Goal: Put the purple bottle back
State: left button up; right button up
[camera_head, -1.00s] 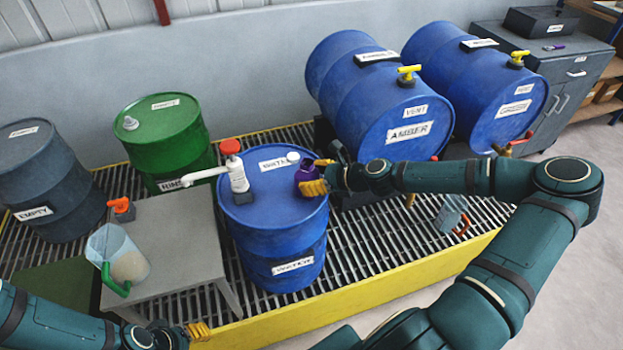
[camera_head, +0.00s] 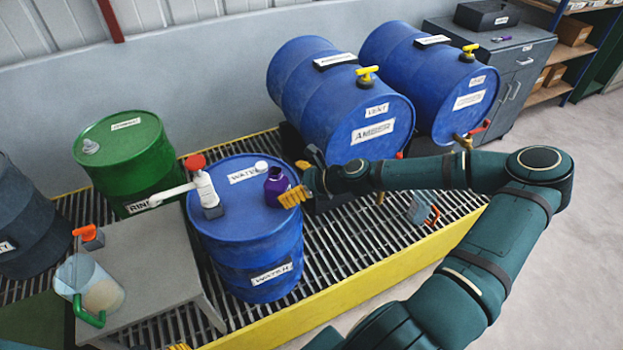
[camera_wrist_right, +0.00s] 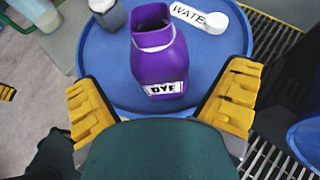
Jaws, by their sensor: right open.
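The purple bottle (camera_head: 275,187), labelled DYE, stands upright and open-topped on the blue WATER drum (camera_head: 228,222), near its right edge. The bottle also shows in the right wrist view (camera_wrist_right: 158,62). My right gripper (camera_head: 297,182) is at the bottle's right side in the head view, level with it. In the right wrist view the yellow fingers of my right gripper (camera_wrist_right: 160,105) are spread wide, with the bottle ahead between them and clear gaps at both sides. Only a bit of my left gripper (camera_head: 180,346) shows at the bottom edge; its jaws are cut off.
A white pump with a red top (camera_head: 203,188) and a white cap (camera_head: 262,167) are on the drum beside the bottle. A grey table (camera_head: 150,250) holds a clear jug (camera_head: 88,285). Blue drums lying on their sides (camera_head: 345,105) are behind my right arm.

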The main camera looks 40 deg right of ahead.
jog(key=p+v, duration=0.2)
jog(key=v, duration=0.7)
jog(key=shift+s+d, duration=0.1)
jog(key=shift+s, duration=0.1)
